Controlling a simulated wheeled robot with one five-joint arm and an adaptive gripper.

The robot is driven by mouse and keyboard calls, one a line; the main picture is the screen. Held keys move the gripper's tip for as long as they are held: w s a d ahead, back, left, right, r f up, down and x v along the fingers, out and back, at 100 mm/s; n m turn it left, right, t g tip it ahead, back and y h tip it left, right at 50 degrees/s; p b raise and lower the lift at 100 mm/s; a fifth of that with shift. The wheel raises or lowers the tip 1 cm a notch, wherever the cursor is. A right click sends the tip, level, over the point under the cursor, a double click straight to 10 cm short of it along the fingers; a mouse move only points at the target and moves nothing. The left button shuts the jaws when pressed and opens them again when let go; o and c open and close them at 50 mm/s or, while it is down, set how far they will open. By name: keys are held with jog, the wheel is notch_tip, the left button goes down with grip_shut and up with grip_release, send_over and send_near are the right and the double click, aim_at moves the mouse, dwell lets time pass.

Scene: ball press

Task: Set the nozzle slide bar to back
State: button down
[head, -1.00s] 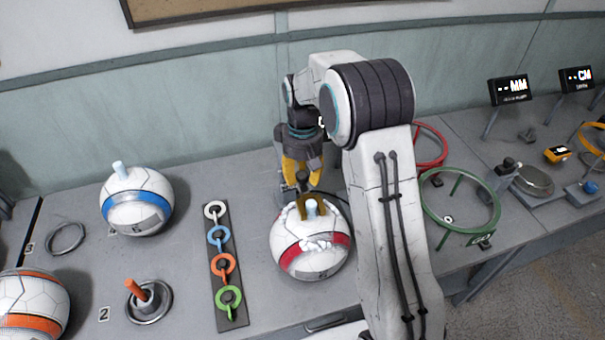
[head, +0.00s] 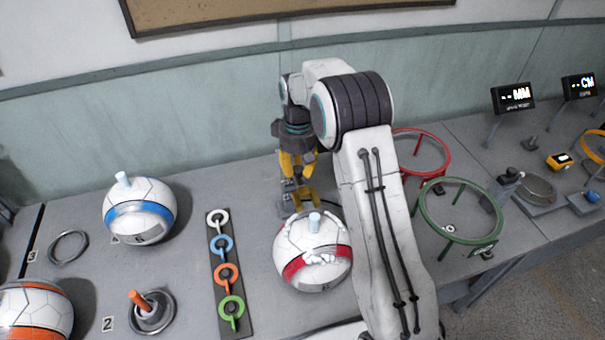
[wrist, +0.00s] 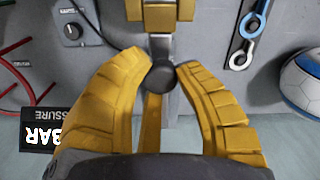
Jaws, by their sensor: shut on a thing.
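The nozzle slide has a yellow fork (head: 303,198) just behind the red-banded ball (head: 322,272). The fork is apart from the pale blue plug (head: 314,221) on top of that ball. In the wrist view, a dark round knob (wrist: 163,78) sits on the grey slide bar (wrist: 161,47), with a yellow block (wrist: 158,12) at the picture's top edge. My gripper (head: 297,177), with yellow fingers, is shut on the knob. One fingertip lies on each side of it in the wrist view. My arm hides part of the slide's right side in the head view.
A strip with coloured rings (head: 228,277) lies left of the ball. Red (head: 424,132) and green (head: 462,238) ring stands are to the right of my arm. A dial box (wrist: 75,30) and a pressure display (wrist: 40,128) are near the slide. The wall is close behind.

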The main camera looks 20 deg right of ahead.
jog(key=shift+w+r+p, duration=0.2)
jog(key=shift+w+p, duration=0.35)
jog(key=shift+p, duration=0.15)
jog(key=shift+w+f+p, duration=0.25)
jog(key=shift+w+p, duration=0.3)
jog(key=shift+w, duration=0.6)
jog(key=c, duration=0.9)
grip_release()
jog(key=shift+w, duration=0.1)
notch_tip(320, 180, up, 12)
